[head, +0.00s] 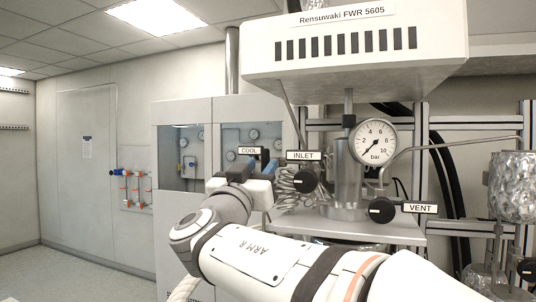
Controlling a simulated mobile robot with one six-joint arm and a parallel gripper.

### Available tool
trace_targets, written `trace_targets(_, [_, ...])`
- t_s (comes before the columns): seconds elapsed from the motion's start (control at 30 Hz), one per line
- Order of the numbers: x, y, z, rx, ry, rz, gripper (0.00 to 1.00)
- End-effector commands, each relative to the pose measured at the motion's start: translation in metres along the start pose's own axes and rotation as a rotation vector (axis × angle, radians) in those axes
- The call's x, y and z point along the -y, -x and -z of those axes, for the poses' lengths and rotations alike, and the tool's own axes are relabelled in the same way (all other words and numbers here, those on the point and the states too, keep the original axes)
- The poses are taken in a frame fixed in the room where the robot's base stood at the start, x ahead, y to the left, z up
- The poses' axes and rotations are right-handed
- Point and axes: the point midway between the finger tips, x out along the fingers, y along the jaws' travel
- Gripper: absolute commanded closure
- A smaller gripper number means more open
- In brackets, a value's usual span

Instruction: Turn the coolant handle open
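The COOL label (251,151) is in the head view, left of the INLET label. A small dark part just right of it, at the blue fingertips, may be the coolant handle; most of it is hidden. My gripper (256,168) is right below the COOL label, its two blue fingertips apart and pointing away from me. I cannot tell whether the fingers touch the handle or which way the handle is turned.
The INLET knob (305,181) is close to the right of my gripper. The VENT knob (381,210) and a pressure gauge (376,141) sit farther right on the metal reactor (345,185). A white overhead unit (355,50) hangs above. Glazed cabinets (183,215) stand behind; the floor at left is clear.

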Motion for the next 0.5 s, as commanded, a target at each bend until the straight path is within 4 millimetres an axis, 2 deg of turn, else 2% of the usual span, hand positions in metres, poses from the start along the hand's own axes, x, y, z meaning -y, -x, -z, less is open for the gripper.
trace_targets(0.03, [0.0, -0.011, 0.003, 0.001, 0.003, -0.002, 0.66])
trace_targets(0.2, [0.0, -0.031, 0.002, 0.001, 0.002, -0.001, 0.66])
trace_targets(0.5, [-0.001, -0.039, -0.001, 0.001, 0.001, -0.001, 0.66])
